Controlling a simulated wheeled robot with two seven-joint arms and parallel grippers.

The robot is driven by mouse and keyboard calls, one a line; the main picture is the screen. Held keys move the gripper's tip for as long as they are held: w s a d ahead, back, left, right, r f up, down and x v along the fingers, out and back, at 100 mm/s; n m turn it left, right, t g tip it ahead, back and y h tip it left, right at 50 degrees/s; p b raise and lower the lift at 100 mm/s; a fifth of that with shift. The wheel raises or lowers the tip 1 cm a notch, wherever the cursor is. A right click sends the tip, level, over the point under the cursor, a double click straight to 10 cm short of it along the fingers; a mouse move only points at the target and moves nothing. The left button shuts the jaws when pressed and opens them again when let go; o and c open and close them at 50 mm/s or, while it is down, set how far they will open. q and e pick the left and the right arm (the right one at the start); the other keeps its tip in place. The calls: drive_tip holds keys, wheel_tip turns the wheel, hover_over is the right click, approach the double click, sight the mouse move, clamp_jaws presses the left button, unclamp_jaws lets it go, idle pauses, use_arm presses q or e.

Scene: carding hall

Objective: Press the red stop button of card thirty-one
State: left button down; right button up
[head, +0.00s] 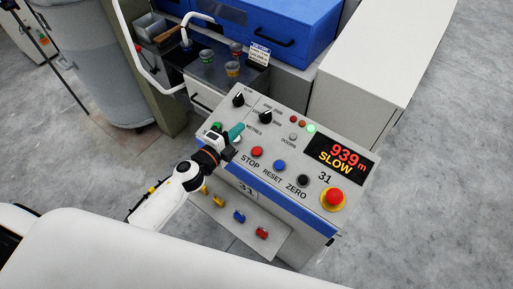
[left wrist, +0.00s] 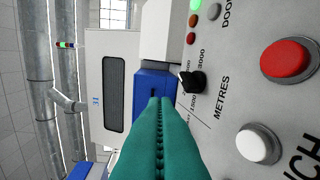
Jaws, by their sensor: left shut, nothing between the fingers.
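The red stop button (head: 257,152) sits on the sloping grey control panel (head: 330,163) marked 31, above the word STOP. It also shows in the left wrist view (left wrist: 288,60), raised in a pale collar at the upper right. My left gripper (head: 238,130) is shut and empty, its teal fingers together. In the head view it is over the panel, up and left of the red button. In the left wrist view the fingers are left of the button, apart from it. The gap from fingertips to panel is hard to judge. My right gripper is not in view.
Near the stop button are a white button (left wrist: 258,143), a blue reset button (head: 279,165) and a black zero button (head: 303,180). A large red mushroom button on yellow (head: 333,197) sits at the right. A black knob (head: 265,117) stands beyond the gripper.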

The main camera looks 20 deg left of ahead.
sight(257, 151)
use_arm(q)
drive_tip(key=d+r+m+g+h, duration=0.1)
drive_tip(key=m+g, duration=0.2)
drive_tip(key=m, duration=0.4)
drive_tip(key=s+d+m+g+h, duration=0.1)
drive_tip(key=m+g, duration=0.3)
drive_tip(key=m, duration=0.3)
drive_tip(key=s+d+r+m+g+h+p, duration=0.1)
drive_tip(key=m+g+h, duration=0.1)
drive_tip(key=m, duration=0.5)
drive_tip(key=shift+s+r+g, duration=0.2)
drive_tip(key=shift+r+g, duration=0.1)
drive_tip(key=shift+g, duration=0.5)
drive_tip(key=shift+f, duration=0.1)
drive_tip(key=f+b, duration=0.2)
drive_tip(key=w+f+b, duration=0.1)
drive_tip(key=f+b, duration=0.2)
drive_tip(key=w+d+f+b, duration=0.1)
drive_tip(key=f+b, duration=0.1)
drive_tip(key=f, duration=0.1)
drive_tip(key=shift+w+f+b, duration=0.1)
drive_tip(key=shift+f+b, duration=0.05)
drive_tip(key=shift+b, duration=0.15)
drive_tip(key=shift+f, duration=0.15)
drive_tip(key=shift+w+f+b, duration=0.1)
drive_tip(key=shift+f+b, duration=0.15)
drive_tip(key=shift+b, duration=0.1)
